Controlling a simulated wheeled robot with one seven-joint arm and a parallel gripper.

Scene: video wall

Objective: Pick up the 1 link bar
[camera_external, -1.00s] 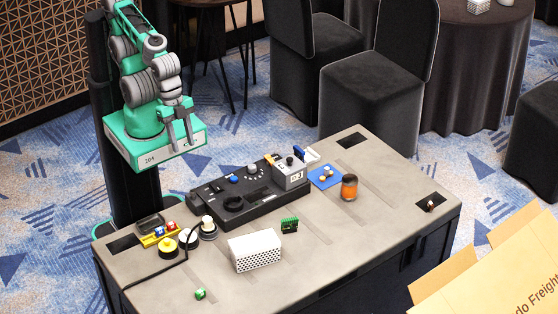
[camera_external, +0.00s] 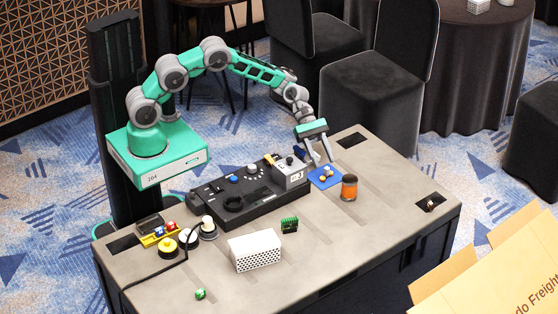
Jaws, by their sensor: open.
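My gripper (camera_external: 322,163) is open, pointing down just above the far edge of a small blue mat (camera_external: 318,184) at the back right of the table. Small orange and whitish pieces (camera_external: 326,173) lie on the mat, just below the fingertips. Nothing shows between the fingers. I cannot tell which thing is the 1 link bar; the small pieces are too small to make out.
A jar with orange contents (camera_external: 349,188) stands right of the mat. A grey box (camera_external: 289,177) and a black console (camera_external: 234,196) are to the left. A white perforated block (camera_external: 255,252) and a green piece (camera_external: 289,225) sit nearer. The table's right part is mostly clear.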

